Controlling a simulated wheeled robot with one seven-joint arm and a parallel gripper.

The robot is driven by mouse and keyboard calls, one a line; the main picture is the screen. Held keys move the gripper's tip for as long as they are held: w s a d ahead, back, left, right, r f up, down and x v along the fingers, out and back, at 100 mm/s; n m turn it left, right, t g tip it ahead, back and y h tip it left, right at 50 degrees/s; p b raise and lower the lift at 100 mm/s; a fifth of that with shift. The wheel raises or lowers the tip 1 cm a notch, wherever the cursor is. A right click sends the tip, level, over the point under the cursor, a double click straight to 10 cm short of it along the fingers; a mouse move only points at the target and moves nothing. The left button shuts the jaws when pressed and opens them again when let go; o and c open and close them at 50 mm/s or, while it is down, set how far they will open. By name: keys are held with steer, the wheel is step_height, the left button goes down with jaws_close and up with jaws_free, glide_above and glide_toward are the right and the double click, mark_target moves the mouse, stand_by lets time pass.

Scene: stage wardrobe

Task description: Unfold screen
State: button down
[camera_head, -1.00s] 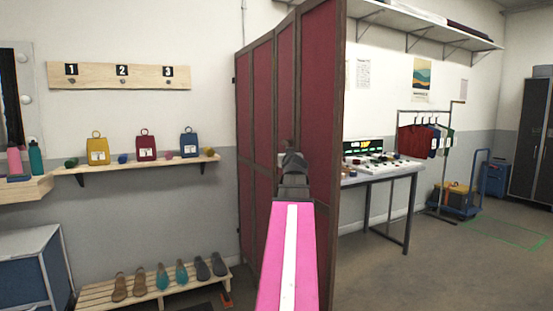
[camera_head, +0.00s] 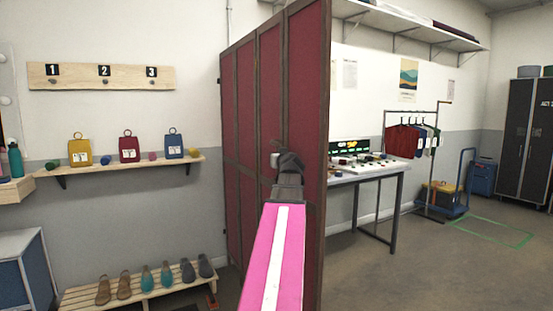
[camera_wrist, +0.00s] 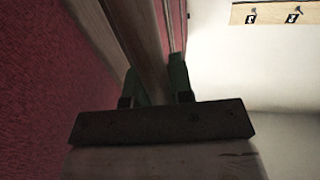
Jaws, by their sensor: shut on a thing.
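The red folding screen (camera_head: 305,110) with dark wooden frames stands upright in the middle of the head view. Its several panels run back toward the wall, the nearest one at the right. My pink arm reaches up to the screen, and my gripper (camera_head: 287,163) is at the near panels. In the wrist view my gripper (camera_wrist: 160,90) has its two green-dark fingers on either side of a wooden frame edge of the screen (camera_wrist: 145,45), shut on it. Red panel fabric fills the left of that view. The exact grip point is hidden in the head view.
A shelf (camera_head: 120,168) with colored tags and a low rack (camera_head: 135,290) of shoes stand at left. A table (camera_head: 365,175) stands behind the screen at right, with a clothes rail (camera_head: 415,115) and a cart (camera_head: 445,205) beyond. The right floor is open.

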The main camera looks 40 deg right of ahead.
steer(key=shift+w+d, duration=0.1)
steer(key=shift+w, duration=0.1)
steer(key=c, duration=1)
jaws_free()
steer(key=shift+w, duration=0.1)
steer(key=shift+s, duration=0.2)
steer(key=v, duration=1)
steer(key=shift+s+a, duration=0.2)
